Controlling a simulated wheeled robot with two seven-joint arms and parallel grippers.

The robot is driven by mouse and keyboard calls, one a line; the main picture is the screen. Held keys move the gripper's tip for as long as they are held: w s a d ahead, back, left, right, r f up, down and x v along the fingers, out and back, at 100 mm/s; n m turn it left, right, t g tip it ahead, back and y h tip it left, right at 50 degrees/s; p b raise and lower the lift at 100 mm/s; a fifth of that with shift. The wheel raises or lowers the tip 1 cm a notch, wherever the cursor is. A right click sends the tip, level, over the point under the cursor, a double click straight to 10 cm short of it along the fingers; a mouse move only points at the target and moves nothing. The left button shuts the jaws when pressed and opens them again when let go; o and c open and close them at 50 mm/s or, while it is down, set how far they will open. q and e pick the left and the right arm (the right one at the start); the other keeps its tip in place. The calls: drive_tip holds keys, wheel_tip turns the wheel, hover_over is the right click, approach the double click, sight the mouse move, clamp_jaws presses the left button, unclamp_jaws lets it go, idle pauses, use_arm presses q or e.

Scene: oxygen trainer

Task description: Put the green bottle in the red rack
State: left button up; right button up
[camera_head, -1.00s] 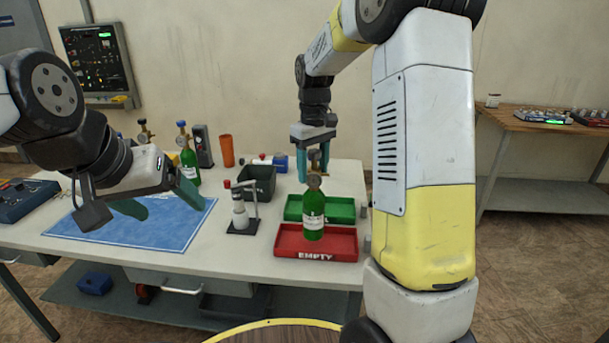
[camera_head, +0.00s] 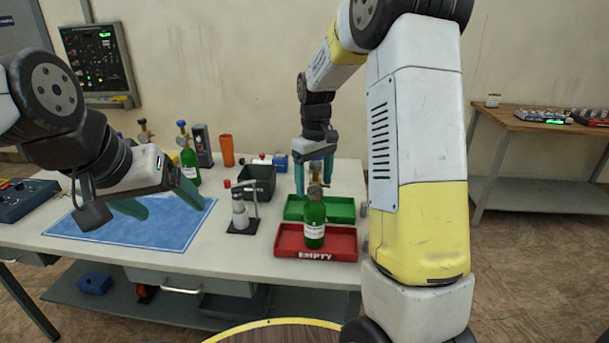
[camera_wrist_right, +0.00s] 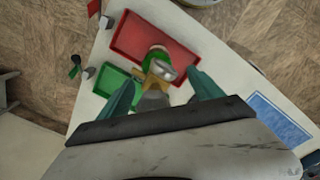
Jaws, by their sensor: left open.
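The green bottle (camera_head: 314,225) stands upright in the red rack (camera_head: 346,242), which is marked EMPTY. In the right wrist view the bottle (camera_wrist_right: 155,52) is seen from above, with its valve toward me and the red rack (camera_wrist_right: 125,38) around its base. My right gripper (camera_head: 313,188) is open above the bottle. Its fingers are spread to either side of the valve, with gaps visible in the right wrist view (camera_wrist_right: 162,76). My left gripper (camera_head: 160,206) is open and empty over the blue mat (camera_head: 130,232).
A green rack (camera_head: 342,211) sits just behind the red one. A small stand with a white cylinder (camera_head: 240,215) and a dark bin (camera_head: 262,184) are to the left. Another green bottle (camera_head: 190,165) and an orange cup (camera_head: 227,150) stand farther back.

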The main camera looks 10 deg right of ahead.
wheel_tip(320, 180, up, 11)
drive_tip(key=shift+r, duration=0.1)
drive_tip(key=shift+s+r, duration=0.15)
drive_tip(key=shift+r, duration=0.45)
drive_tip(key=s+m+t+y, duration=0.2)
drive_tip(key=s+m+t, duration=0.3)
drive_tip(key=s, duration=1.9)
drive_tip(key=shift+a+r+t, duration=0.3)
drive_tip(key=shift+a+t, duration=0.1)
drive_tip(key=shift+t, duration=0.2)
